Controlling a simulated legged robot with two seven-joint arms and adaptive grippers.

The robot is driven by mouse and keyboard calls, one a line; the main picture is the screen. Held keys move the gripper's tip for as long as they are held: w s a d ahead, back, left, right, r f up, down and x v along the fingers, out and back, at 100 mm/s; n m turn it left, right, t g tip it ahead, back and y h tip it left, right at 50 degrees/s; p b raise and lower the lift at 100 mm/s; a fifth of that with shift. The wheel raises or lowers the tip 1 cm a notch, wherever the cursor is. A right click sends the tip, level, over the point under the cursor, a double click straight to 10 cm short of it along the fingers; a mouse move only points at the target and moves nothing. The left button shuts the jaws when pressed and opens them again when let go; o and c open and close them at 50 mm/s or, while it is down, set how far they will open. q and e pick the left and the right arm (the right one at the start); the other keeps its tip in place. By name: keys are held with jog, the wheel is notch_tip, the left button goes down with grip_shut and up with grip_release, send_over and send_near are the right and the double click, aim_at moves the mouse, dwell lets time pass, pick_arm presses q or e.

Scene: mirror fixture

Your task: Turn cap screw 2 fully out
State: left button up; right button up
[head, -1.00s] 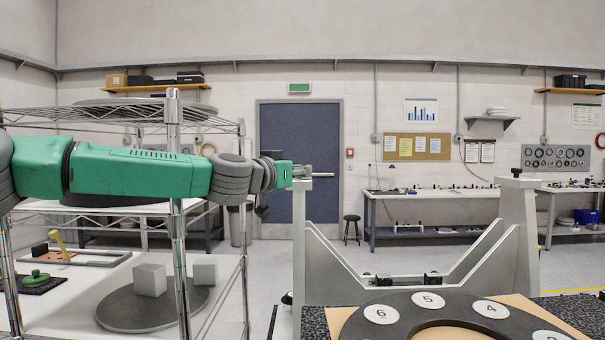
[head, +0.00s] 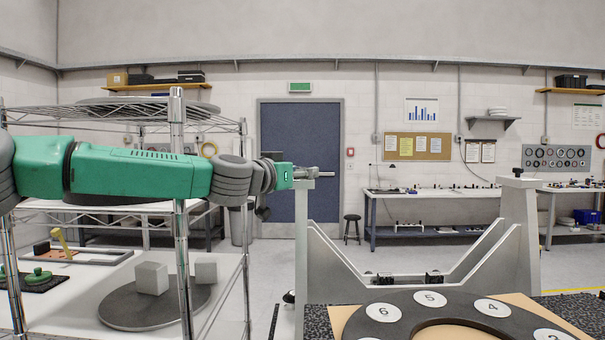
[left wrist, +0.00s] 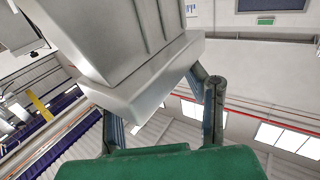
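In the head view, my left arm comes in from the left. I see nothing held. The dark ring (head: 395,320) at the bottom right carries white numbered discs; 6, 5 and 4 are readable. Cap screw 2 is not identifiable. My right gripper is out of view.
The fixture's right post (head: 519,230) rises behind the ring. A tan board (head: 515,302) lies under the ring. Floor shows between the rack and the fixture.

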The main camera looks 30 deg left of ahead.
pick_arm(q)
jog(key=s+a, duration=0.2)
jog(key=s, duration=0.9)
jog(key=shift+s, duration=0.35)
